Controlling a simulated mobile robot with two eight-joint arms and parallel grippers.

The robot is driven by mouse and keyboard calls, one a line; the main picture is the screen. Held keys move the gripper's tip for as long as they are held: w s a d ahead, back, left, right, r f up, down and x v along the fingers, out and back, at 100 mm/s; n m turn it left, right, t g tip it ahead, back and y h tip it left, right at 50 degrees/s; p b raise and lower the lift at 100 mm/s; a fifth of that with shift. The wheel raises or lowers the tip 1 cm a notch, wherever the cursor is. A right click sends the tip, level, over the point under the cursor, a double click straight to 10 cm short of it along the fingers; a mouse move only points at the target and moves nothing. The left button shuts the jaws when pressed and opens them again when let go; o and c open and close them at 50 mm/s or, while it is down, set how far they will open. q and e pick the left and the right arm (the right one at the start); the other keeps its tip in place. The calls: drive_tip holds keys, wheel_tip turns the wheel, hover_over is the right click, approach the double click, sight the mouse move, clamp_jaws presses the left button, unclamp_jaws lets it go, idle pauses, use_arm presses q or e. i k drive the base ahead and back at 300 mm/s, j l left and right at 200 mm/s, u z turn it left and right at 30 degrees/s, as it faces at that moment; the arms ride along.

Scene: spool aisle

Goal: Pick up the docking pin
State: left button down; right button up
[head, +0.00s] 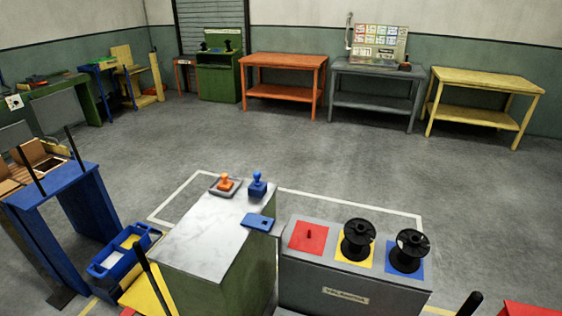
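On the pale marble-like top of a green cabinet (205,240) stand two small knobbed pieces. One is an orange knobbed piece (225,183) on a grey plate. The other is a blue knobbed piece (257,186), upright just right of it near the far edge. Either could be the docking pin; I cannot tell which from this view. A flat blue plate (259,222) with a small dark mark lies at the right edge of the top, nearer to me. Neither of my grippers can be made out in this view.
A grey console (350,283) right of the cabinet carries a red square (308,237) with a short peg and two black spools (357,240). A blue bin (120,250) and blue stand (40,230) are at left. Open floor lies beyond; benches line the walls.

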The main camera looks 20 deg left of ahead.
sight(258, 174)
drive_tip(key=j+z, duration=0.15)
drive_tip(key=z, duration=0.3)
drive_tip(key=j+z, duration=0.2)
drive_tip(key=z, duration=0.2)
drive_tip(key=j+z, duration=0.25)
drive_tip(key=j, duration=0.25)
drive_tip(key=k+j+z, duration=0.1)
drive_tip(key=j+z, duration=0.15)
drive_tip(key=j, duration=0.25)
